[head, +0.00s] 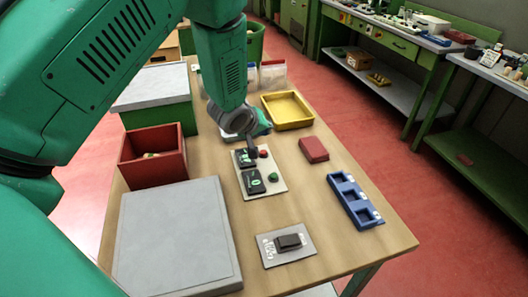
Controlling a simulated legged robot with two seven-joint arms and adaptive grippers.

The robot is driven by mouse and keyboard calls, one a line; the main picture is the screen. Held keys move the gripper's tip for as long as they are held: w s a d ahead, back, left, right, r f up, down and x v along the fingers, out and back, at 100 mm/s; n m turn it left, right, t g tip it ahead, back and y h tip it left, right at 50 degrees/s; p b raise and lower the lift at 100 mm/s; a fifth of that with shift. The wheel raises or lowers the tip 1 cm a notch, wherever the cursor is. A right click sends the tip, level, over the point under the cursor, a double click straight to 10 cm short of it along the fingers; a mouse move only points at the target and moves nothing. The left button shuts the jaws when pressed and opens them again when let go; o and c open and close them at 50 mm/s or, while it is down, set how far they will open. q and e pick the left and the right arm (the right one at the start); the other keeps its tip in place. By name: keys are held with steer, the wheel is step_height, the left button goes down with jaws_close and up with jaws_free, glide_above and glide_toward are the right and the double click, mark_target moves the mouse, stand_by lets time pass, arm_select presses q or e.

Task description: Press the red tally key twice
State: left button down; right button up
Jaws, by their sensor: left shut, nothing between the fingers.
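The red tally key (264,153) is a small round button at the top right of a pale panel (276,190) on the wooden table. Left of it is a black counter (245,159); its digits are too small to read. Below are a second black counter (254,183) with a green-lit display and a green key (272,176). My left gripper (252,152) is shut and empty, pointing down just left of the red key, its tip over the upper counter's edge. I cannot tell whether it touches anything. My right gripper is not in view.
A red block (313,149), a blue compartment tray (347,183) and a yellow tray (309,122) lie to the right. A red box (131,158) and a grey slab (172,240) are at left. A dark switch on a grey plate (272,263) sits in front.

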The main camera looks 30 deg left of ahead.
mark_target(263, 152)
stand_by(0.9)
arm_select(q)
steer(key=r+b, duration=0.1)
steer(key=b, duration=0.1)
steer(key=r+b, duration=0.2)
steer(key=shift+a+r, duration=0.25)
steer(key=shift+a, duration=0.15)
steer(key=shift+w, duration=0.1)
steer(key=shift+f, duration=0.1)
step_height(263, 152, down, 8)
steer(key=b, duration=0.7)
steer(key=shift+f, duration=0.1)
steer(key=shift+f+b, duration=0.25)
steer(key=shift+b, duration=0.1)
steer(key=shift+f, duration=0.1)
stand_by(0.6)
